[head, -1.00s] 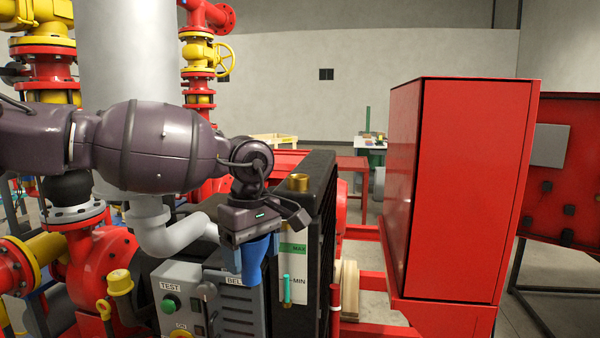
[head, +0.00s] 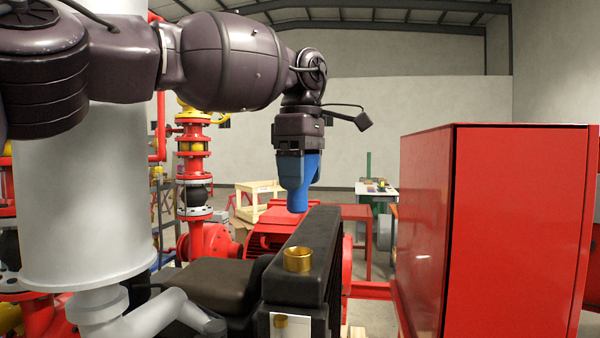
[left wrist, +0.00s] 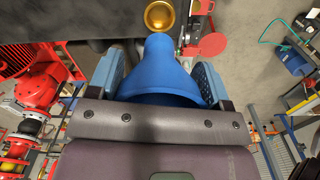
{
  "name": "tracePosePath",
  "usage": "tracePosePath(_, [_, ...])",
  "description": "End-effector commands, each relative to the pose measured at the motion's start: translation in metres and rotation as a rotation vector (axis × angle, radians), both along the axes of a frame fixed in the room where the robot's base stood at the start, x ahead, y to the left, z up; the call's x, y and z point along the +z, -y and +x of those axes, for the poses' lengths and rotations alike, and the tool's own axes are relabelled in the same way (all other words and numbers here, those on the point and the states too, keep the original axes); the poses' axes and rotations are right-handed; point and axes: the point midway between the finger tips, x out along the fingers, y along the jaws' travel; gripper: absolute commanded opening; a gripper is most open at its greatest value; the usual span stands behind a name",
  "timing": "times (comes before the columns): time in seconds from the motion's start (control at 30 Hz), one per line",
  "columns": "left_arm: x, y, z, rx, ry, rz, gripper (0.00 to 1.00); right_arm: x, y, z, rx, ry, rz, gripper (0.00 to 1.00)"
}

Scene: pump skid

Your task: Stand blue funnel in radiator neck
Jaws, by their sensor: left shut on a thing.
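My left gripper (head: 298,168) is shut on the blue funnel (head: 298,190), which hangs upright with its spout pointing down. The funnel also shows in the left wrist view (left wrist: 160,72), between the blue fingers. The radiator neck (head: 298,259) is a brass ring on top of the black radiator (head: 305,235). The funnel's spout tip is above the radiator, apart from the neck. In the left wrist view the brass neck (left wrist: 160,15) lies just beyond the spout tip. My right gripper is not in view.
A large red cabinet (head: 500,230) stands to the right of the radiator. A thick grey pipe (head: 75,190) rises at the left. A red round cap (left wrist: 208,44) shows beside the neck in the left wrist view. A table (head: 376,190) stands far back.

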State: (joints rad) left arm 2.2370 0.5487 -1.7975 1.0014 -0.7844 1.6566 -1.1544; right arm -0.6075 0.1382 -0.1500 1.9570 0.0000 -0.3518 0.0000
Motion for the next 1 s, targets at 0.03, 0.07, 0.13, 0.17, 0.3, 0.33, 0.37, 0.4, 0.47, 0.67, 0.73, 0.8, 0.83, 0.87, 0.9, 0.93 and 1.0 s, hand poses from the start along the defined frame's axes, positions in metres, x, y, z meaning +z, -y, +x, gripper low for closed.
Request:
tracePosePath(0.03, [-0.003,-0.001,0.000,0.001,-0.001,0.002,0.44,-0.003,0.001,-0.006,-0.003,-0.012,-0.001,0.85])
tracePosePath(0.07, [-0.005,-0.001,0.001,0.001,-0.001,0.002,0.44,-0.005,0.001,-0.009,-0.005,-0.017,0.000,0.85])
tracePosePath(0.13, [-0.010,-0.001,0.001,0.001,-0.001,0.002,0.44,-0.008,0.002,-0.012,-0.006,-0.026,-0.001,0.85])
tracePosePath(0.17, [-0.012,-0.001,0.001,0.001,-0.001,0.002,0.44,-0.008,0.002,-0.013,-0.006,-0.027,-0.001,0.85])
tracePosePath(0.3, [-0.024,-0.001,0.001,0.001,-0.002,0.001,0.44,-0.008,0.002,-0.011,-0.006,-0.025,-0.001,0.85])
tracePosePath(0.33, [-0.026,-0.001,0.001,0.001,-0.003,0.001,0.44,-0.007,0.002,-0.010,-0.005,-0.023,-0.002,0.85])
tracePosePath(0.37, [-0.029,-0.002,0.001,0.001,-0.003,0.001,0.44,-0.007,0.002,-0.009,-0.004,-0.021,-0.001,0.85])
tracePosePath(0.4, [-0.032,-0.001,0.001,0.001,-0.002,0.000,0.44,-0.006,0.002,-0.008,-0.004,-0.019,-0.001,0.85])
tracePosePath(0.47, [-0.036,-0.001,0.001,0.000,-0.002,0.000,0.44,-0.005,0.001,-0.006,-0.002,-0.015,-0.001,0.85])
tracePosePath(0.67, [-0.053,-0.002,0.001,0.001,-0.002,0.001,0.44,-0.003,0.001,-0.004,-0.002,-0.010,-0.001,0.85])
tracePosePath(0.73, [-0.052,-0.001,0.001,0.002,0.000,-0.001,0.44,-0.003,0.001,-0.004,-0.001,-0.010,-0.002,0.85])
tracePosePath(0.8, [-0.052,-0.001,0.001,0.001,0.000,-0.001,0.44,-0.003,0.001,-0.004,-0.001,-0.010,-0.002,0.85])
tracePosePath(0.83, [-0.052,-0.001,0.001,0.001,0.000,-0.001,0.44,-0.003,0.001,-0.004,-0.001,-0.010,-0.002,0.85])
tracePosePath(0.87, [-0.052,-0.001,0.001,0.001,0.000,-0.001,0.44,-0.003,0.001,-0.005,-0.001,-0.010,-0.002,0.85])
tracePosePath(0.9, [-0.052,-0.001,0.001,0.001,0.000,-0.001,0.44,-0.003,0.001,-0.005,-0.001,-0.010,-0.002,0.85])
tracePosePath(0.93, [-0.052,-0.001,0.001,0.001,0.000,-0.001,0.44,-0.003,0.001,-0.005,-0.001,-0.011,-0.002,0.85])
tracePosePath(1.0, [-0.052,-0.001,0.001,0.001,0.000,-0.001,0.44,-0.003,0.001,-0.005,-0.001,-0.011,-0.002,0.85])
